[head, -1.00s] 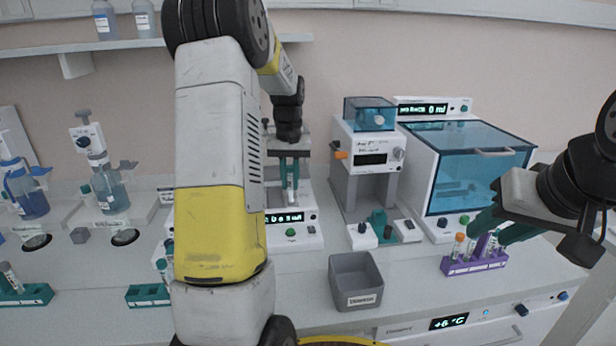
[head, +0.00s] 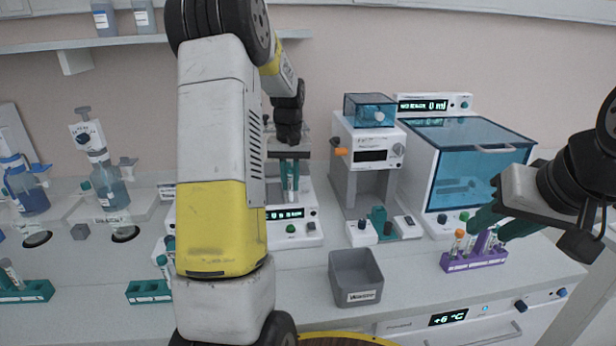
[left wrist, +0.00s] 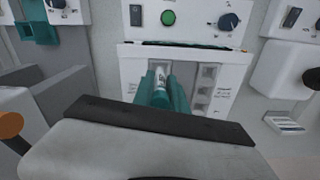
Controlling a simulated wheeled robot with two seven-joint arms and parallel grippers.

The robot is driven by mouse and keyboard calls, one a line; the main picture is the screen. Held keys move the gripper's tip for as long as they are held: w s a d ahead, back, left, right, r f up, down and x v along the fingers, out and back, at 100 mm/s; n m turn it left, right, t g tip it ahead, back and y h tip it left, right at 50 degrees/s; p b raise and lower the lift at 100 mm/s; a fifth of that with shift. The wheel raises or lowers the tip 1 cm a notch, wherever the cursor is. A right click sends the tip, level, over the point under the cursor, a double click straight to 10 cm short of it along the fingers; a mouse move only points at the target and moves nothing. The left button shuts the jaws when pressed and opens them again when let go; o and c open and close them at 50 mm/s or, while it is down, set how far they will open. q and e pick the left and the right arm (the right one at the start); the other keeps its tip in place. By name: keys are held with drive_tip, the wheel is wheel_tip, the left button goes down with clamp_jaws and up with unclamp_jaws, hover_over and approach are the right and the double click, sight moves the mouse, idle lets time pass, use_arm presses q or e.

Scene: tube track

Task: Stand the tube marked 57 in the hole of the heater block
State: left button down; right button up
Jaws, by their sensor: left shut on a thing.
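My left gripper (head: 290,176) is shut on an upright tube (left wrist: 160,79), held in front of a white bench device. The tube is pale with dark marking that I cannot read. The white device with a display and knobs (head: 291,214) appears to be the heater block. My right gripper (head: 500,225) is open above the purple rack (head: 474,259).
The purple rack holds several tubes. A grey bin (head: 356,277) stands at the front middle. A blue-windowed cabinet (head: 470,170) stands behind the purple rack. Green racks (head: 148,292) with tubes are at the left. Bench between bin and purple rack is clear.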

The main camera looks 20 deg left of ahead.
sight(290, 168)
use_arm(q)
drive_tip(key=shift+f, duration=0.45)
drive_tip(key=c, duration=1.3)
unclamp_jaws()
drive_tip(key=shift+o, duration=0.2)
wheel_tip(290, 168, up, 8)
drive_tip(key=shift+f, duration=0.1)
